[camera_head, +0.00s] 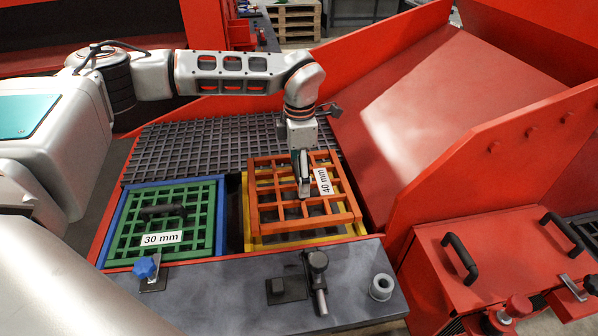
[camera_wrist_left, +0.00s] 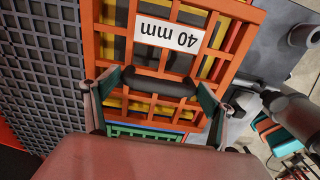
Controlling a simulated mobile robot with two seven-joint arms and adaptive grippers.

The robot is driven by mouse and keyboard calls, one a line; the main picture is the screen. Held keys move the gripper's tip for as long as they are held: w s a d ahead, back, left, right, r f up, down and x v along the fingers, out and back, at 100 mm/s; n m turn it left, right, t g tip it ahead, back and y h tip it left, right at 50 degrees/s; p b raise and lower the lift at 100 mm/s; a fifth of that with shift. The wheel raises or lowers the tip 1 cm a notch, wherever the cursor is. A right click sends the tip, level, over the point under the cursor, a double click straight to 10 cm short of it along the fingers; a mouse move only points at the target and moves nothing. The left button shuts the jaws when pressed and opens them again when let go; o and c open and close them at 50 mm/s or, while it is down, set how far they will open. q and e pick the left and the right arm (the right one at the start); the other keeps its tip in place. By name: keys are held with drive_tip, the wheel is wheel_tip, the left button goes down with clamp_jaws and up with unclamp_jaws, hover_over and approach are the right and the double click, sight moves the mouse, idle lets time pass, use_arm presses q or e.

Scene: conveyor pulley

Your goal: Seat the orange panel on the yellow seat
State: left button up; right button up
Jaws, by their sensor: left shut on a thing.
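The orange panel (camera_head: 346,212) is a grid with a white "40 mm" label. It lies over the yellow seat (camera_head: 246,216), turned slightly against it. Yellow edges show at the left and front, and the panel looks raised above the seat. My left gripper (camera_head: 303,188) is shut on the panel's black handle from above. In the left wrist view, its fingers (camera_wrist_left: 160,86) close on both ends of the handle, with the orange panel (camera_wrist_left: 115,50) behind. The contact between panel and seat is hidden. My right gripper is not in view.
A green panel (camera_head: 205,210) labelled "30 mm" sits in a blue frame (camera_head: 124,205) at the left. A dark front ledge (camera_head: 225,295) carries a blue knob (camera_head: 144,268), a black clamp (camera_head: 318,268) and a grey ring (camera_head: 381,287). A red chute wall (camera_head: 480,150) rises at the right.

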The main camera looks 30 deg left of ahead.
use_arm(q)
drive_tip(key=shift+f, duration=0.25)
drive_tip(key=shift+f+b, duration=0.5)
drive_tip(key=shift+f, duration=0.2)
drive_tip(key=shift+w+f+b, duration=0.1)
drive_tip(key=shift+f+b, duration=0.2)
drive_tip(key=shift+f, duration=0.65)
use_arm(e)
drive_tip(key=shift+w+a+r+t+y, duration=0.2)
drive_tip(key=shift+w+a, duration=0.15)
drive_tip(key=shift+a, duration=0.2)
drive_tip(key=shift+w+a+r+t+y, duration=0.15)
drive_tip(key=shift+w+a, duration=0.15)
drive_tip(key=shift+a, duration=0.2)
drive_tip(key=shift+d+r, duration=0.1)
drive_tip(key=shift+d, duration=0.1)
use_arm(q)
drive_tip(key=shift+p, duration=0.3)
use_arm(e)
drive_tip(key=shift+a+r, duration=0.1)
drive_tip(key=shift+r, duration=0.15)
use_arm(q)
drive_tip(key=shift+f+b, duration=0.55)
drive_tip(key=shift+f, duration=0.55)
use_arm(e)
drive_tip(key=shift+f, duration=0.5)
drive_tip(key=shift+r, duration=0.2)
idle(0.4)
